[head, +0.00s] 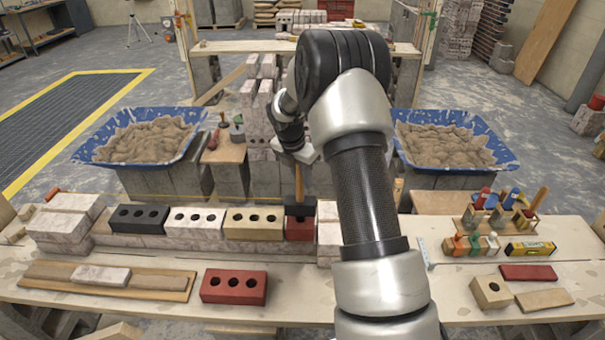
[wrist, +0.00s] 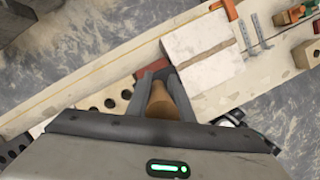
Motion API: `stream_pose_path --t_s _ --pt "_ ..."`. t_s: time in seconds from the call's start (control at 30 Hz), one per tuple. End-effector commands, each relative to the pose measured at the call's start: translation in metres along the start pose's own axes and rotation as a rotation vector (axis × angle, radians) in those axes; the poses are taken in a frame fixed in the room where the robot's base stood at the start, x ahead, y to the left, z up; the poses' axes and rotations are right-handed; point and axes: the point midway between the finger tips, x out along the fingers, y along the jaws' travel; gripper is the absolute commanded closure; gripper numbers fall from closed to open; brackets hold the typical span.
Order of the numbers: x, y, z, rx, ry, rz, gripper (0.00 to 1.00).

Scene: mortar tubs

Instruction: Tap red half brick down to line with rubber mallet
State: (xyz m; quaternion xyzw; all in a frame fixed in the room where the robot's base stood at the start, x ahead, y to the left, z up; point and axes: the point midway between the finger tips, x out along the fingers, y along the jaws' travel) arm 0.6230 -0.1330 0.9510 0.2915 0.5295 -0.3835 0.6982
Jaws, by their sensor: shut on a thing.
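The red half brick (head: 300,231) sits in the row of bricks, between the yellow three-hole brick (head: 254,223) and a pale block (head: 329,237) at its right. The rubber mallet has a wooden handle (head: 299,184) and a dark head (head: 300,208), which is over the top of the half brick. I cannot tell whether head and brick touch. My gripper (head: 304,156) is shut on the mallet handle, above the half brick. In the wrist view the handle (wrist: 162,104) stands between the fingers, and a red corner (wrist: 148,74) shows beyond them.
Black (head: 139,218) and white (head: 194,222) bricks continue the row leftward. A red three-hole brick (head: 233,286) lies on the bench in front. Two blue mortar tubs (head: 187,116) (head: 484,128) stand behind. A tool rack (head: 499,213) and loose bricks occupy the right.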

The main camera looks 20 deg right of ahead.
Motion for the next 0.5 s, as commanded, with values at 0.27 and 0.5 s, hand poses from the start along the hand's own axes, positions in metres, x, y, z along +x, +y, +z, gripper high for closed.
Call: stream_pose_path --t_s 0.27,0.5 --pt "0.0 0.001 0.002 -0.021 -0.001 0.007 1.0" --pt "0.021 0.001 -0.005 -0.022 0.001 0.005 1.0"
